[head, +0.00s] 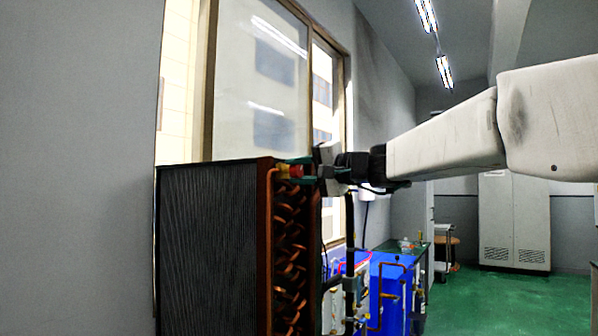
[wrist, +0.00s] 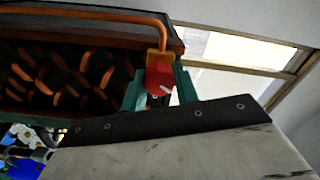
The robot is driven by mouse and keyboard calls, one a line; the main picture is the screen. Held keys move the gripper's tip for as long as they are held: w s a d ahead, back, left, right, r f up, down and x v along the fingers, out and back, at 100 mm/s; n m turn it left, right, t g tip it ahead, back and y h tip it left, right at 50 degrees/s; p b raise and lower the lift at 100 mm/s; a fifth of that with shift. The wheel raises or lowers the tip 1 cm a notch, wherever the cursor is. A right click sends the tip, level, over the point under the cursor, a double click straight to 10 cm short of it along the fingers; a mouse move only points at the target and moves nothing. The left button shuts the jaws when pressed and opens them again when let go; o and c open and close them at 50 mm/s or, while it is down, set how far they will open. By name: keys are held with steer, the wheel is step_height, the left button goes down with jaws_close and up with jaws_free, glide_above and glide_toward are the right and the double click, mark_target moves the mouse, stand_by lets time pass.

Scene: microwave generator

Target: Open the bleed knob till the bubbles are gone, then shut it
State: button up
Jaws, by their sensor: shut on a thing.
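The bleed knob (wrist: 159,80) is red with a white mark and sits on a brass fitting (wrist: 157,52) at the end of a copper pipe. In the head view the red knob (head: 296,170) shows small at the top right corner of the finned coil unit (head: 212,230). My gripper (wrist: 160,92) has its green fingers on both sides of the knob and is shut on it. In the head view my gripper (head: 303,171) reaches in from the right. Bubbles are not visible in either view.
Curved copper pipes (head: 289,240) run down the coil unit's side. A window (head: 262,85) is behind it. Blue equipment (head: 388,285) with pipes stands to the right below my arm. The green floor (head: 500,305) at the right is clear.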

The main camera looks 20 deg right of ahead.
steer(key=m, duration=0.5)
steer(key=shift+f+m, duration=0.1)
steer(key=shift+m, duration=0.2)
steer(key=m, duration=0.5)
steer(key=shift+f+m, duration=0.1)
steer(key=shift+m, duration=0.3)
steer(key=o, duration=1)
steer(key=v, duration=0.7)
steer(key=shift+s+d, duration=0.25)
steer(key=shift+s, duration=0.05)
